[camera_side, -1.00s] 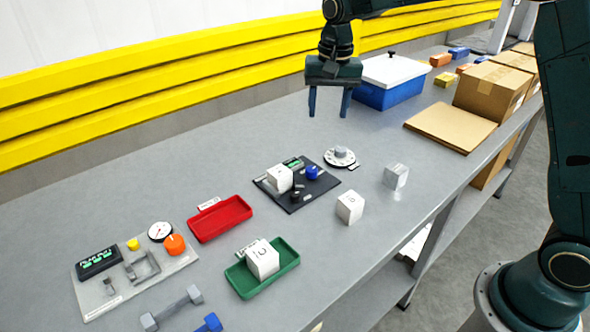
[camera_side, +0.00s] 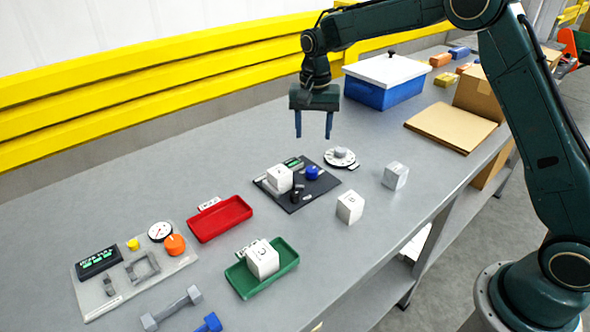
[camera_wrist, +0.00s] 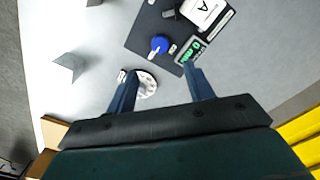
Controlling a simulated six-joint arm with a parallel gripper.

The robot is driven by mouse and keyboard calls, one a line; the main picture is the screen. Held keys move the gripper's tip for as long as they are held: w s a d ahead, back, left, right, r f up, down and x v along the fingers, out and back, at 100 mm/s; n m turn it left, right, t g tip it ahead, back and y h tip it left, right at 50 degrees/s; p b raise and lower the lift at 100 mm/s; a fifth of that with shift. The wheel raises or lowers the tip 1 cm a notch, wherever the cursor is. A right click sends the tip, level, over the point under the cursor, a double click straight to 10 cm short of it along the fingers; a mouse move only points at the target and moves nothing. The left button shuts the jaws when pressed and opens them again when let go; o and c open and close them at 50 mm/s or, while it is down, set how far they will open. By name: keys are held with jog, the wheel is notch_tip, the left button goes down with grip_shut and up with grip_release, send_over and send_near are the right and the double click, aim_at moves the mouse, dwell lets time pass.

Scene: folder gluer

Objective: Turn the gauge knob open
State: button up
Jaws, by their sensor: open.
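A grey panel (camera_side: 110,291) at the lower left of the side view carries a round white gauge (camera_side: 160,231) with a needle. An orange knob (camera_side: 175,244) sits just below the gauge, and a small yellow button (camera_side: 133,244) is to its left. My gripper (camera_side: 313,134) is open and empty, pointing down above the bench, far up and right of that panel. In the wrist view my gripper (camera_wrist: 160,72) has its fingers apart over the bench near a white dial (camera_wrist: 146,86). The orange knob and gauge are outside the wrist view.
A black board (camera_side: 294,194) holds a blue knob (camera_side: 312,172) and a white cube (camera_side: 279,178). The white dial (camera_side: 340,157) lies beside it. A red tray (camera_side: 243,213) and green tray (camera_side: 290,262) stand between board and panel. A blue box (camera_side: 385,94) is behind.

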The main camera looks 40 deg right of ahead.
aim_at(312, 169)
notch_tip(312, 169, down, 12)
jog(key=shift+r, duration=0.1)
dwell(0.5)
jog(key=c, duration=1)
